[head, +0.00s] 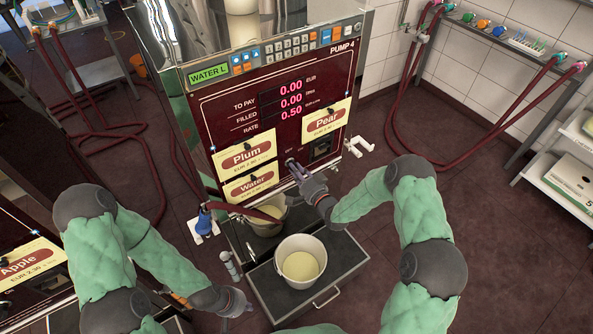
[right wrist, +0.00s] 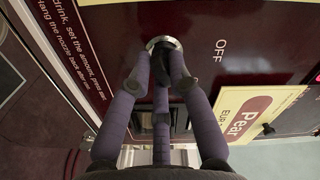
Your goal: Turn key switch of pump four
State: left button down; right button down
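Pump four (head: 232,116), labelled PUMP 4, has a dark red front with a display and drink labels. Its key switch (head: 290,162) sits low on the panel, left of the Pear label. In the right wrist view its silver ring (right wrist: 163,41) shows, with the word OFF beside it. My right gripper (head: 302,172) is at the switch; in the right wrist view its purple fingers (right wrist: 161,68) close in around the middle of the ring. They hide the key, so its angle cannot be told. My left gripper (head: 238,303) hangs low, away from the pump panel.
A white bucket (head: 300,285) with pale liquid stands on the pump's dark tray (head: 345,262). A blue nozzle (head: 205,222) hangs at the pump's left. Another pump with an Apple label (head: 25,266) is at the left. Red hoses (head: 440,150) hang at the right wall.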

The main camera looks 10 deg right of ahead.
dwell(0.3)
jog(key=n+b, duration=0.3)
jog(key=shift+f, duration=0.15)
jog(key=shift+d+r+n+b, duration=0.1)
jog(key=shift+r+n+b, duration=0.05)
jog(key=shift+n+b, duration=1.95)
jog(key=shift+d+r+n+b, duration=0.1)
jog(key=shift+n+b, duration=1.7)
jog(key=shift+n, duration=0.6)
jog(key=c, duration=1.1)
grip_release()
jog(key=shift+c, duration=0.2)
